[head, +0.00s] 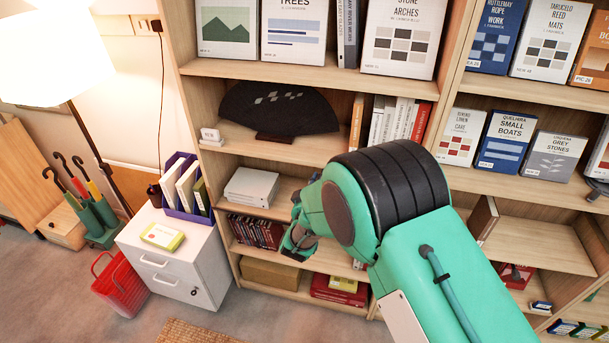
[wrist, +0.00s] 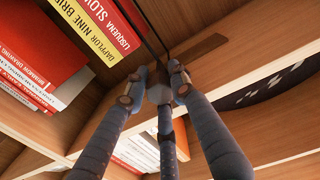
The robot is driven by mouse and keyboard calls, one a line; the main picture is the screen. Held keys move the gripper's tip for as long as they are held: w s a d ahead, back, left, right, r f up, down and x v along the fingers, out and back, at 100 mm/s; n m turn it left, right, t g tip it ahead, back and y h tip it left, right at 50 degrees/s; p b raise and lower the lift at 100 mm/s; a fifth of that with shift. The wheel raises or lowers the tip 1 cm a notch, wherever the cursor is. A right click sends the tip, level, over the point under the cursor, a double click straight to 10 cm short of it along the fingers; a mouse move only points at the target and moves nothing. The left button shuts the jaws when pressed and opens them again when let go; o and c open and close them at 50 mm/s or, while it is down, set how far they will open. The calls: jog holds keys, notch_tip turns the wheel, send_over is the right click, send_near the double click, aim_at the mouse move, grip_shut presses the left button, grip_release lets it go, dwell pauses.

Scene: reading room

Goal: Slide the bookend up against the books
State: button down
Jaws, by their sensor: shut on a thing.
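In the wrist view a yellow book (wrist: 72,42) and a red book (wrist: 118,25) stand side by side at the upper left, spines towards me. A thin dark upright plate, which looks like the bookend (wrist: 151,38), is close beside the red book; I cannot tell whether they touch. My gripper (wrist: 160,85) is shut with its fingertips at the near end of this plate. In the head view my gripper (head: 297,243) is at the middle bookcase, low in front of the shelves. My arm hides the bookend and these books there.
A dark fan (head: 280,108) stands on an upper shelf. White boxes (head: 251,187) and dark red cases (head: 256,231) are left of my gripper. In the wrist view more red books (wrist: 35,78) lie left, white books (wrist: 135,155) below, and a brown strip (wrist: 203,48) right of the plate.

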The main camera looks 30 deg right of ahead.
jog(key=s+d, duration=0.7)
jog(key=s, duration=0.1)
jog(key=shift+d+f, duration=0.35)
jog(key=shift+f, duration=0.05)
jog(key=c, duration=1.4)
grip_release()
jog(key=shift+r, duration=0.2)
jog(key=shift+w, duration=0.1)
jog(key=shift+a, duration=0.1)
jog(key=v, duration=1.2)
